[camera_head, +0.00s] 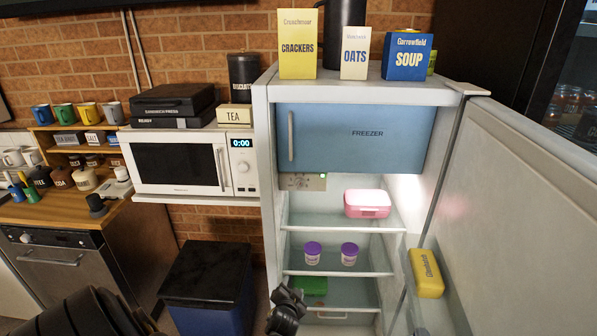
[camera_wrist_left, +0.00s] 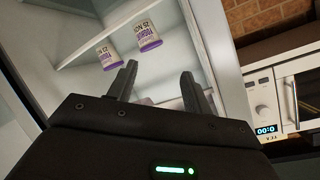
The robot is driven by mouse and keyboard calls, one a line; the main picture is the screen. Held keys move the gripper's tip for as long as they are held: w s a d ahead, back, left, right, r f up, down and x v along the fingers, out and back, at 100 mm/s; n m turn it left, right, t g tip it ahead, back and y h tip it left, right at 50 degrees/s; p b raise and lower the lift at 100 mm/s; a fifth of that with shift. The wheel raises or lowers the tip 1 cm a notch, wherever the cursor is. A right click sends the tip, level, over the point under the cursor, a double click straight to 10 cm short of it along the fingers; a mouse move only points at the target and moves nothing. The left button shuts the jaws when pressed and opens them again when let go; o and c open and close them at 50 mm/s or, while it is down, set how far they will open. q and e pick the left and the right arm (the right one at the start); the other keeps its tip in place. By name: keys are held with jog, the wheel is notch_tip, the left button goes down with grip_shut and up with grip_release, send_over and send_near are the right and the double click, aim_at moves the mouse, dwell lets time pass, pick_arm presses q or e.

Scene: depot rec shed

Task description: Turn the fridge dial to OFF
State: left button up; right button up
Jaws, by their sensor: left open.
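The fridge (camera_head: 263,150) stands open with its door swung out to the right. A small pale control panel (camera_head: 300,182) sits inside at the upper left, just under the blue freezer door (camera_head: 365,135). The dial and its setting are too small to make out there. My left gripper (camera_head: 285,300) is in front of the fridge's lower part, well below the panel. In the left wrist view its two fingers (camera_wrist_left: 158,78) are apart with nothing seen between them, and they point toward the fridge interior. My right gripper is not in view.
Two purple-lidded tubs (camera_head: 312,254) stand on a middle shelf. A pink box (camera_head: 367,204) is on the shelf above. A yellow pack (camera_head: 426,272) sits in the door rack. A microwave (camera_head: 175,165) is left of the fridge, above a blue bin (camera_head: 208,285).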

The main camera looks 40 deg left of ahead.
pick_arm(q)
jog(key=w+a+r+n+t+y+p, duration=0.1)
jog(key=w+r, duration=0.1)
jog(key=r, duration=0.7)
jog(key=w+a+r+n+t+y+p, duration=0.1)
jog(key=w+r+p, duration=0.15)
jog(key=r, duration=0.75)
jog(key=n+y+p, duration=0.1)
jog(key=n+y, duration=0.1)
send_near(299, 187)
jog(key=shift+t, duration=0.4)
jog(key=p+x, duration=0.2)
jog(key=x, duration=0.7)
jog(key=shift+s+a+f, duration=0.1)
jog(key=shift+s, duration=0.05)
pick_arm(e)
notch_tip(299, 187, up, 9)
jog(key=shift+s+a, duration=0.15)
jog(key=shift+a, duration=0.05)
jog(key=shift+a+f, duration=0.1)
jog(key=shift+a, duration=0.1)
pick_arm(q)
jog(key=c, duration=0.9)
